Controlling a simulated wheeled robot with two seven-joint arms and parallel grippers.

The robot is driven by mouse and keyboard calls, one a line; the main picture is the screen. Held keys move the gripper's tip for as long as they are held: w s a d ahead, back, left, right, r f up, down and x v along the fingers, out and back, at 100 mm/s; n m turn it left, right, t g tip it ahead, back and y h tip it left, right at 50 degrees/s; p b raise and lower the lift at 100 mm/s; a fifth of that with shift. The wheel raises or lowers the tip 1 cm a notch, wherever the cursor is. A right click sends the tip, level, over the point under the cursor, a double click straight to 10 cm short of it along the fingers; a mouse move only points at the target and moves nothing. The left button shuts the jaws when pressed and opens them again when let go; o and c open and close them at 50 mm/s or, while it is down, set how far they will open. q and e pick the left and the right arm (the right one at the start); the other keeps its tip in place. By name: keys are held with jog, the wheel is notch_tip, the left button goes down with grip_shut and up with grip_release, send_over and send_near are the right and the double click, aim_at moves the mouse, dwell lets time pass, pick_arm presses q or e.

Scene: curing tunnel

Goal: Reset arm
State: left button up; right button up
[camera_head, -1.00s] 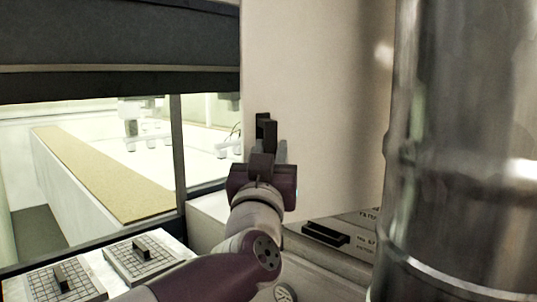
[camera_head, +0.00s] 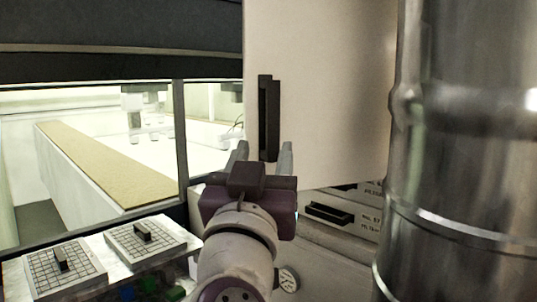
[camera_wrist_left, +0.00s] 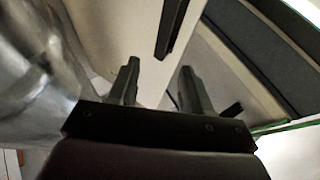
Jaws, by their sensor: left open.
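My left gripper (camera_head: 264,160) is in the middle of the head view, its two grey fingers spread apart and pointing up. It is empty. A black vertical handle (camera_head: 269,117) on a pale door panel (camera_head: 325,95) stands just above the fingers; its lower end shows between the fingertips in the picture. In the left wrist view the open fingers (camera_wrist_left: 157,88) have nothing between them, and the handle (camera_wrist_left: 171,28) is beyond them, apart from both. My right gripper is in neither view.
A large shiny metal cylinder (camera_head: 460,150) fills the right side. Two gridded plates with black handles, a near one (camera_head: 62,275) and another (camera_head: 146,246), lie at the lower left. A window frame (camera_head: 181,145) and a drawer with a dark handle (camera_head: 330,213) flank the gripper.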

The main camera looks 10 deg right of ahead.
pick_arm(q)
jog(key=shift+s+a+f, duration=0.1)
jog(key=shift+s+f, duration=0.05)
jog(key=s+d+f+m+g+h, duration=0.2)
jog(key=d+f+m+g+h, duration=0.15)
jog(key=d+f+g, duration=0.5)
jog(key=w+a+f+g+y, duration=0.1)
jog(key=a+f+g, duration=0.15)
jog(key=f, duration=0.65)
jog(key=w+a+f+g+y, duration=0.1)
jog(key=a+f+y, duration=0.15)
jog(key=f, duration=0.75)
jog(key=s+a+f+n+g+y+b, duration=0.1)
jog(key=a+f+n+g+y+b, duration=0.2)
jog(key=a+f, duration=0.9)
jog(key=s+a+f+n+g+y, duration=0.2)
jog(key=s+a+f, duration=0.1)
jog(key=a+f, duration=0.4)
jog(key=s+a+f+n+g+y, duration=0.2)
jog(key=s+a+f+y, duration=0.1)
jog(key=a+f, duration=0.5)
jog(key=s+a, duration=0.1)
jog(key=a, duration=0.2)
jog(key=shift+s+a+f+n+g, duration=0.15)
jog(key=shift+s+a+n+g, duration=0.05)
jog(key=shift+a+n+g, duration=0.15)
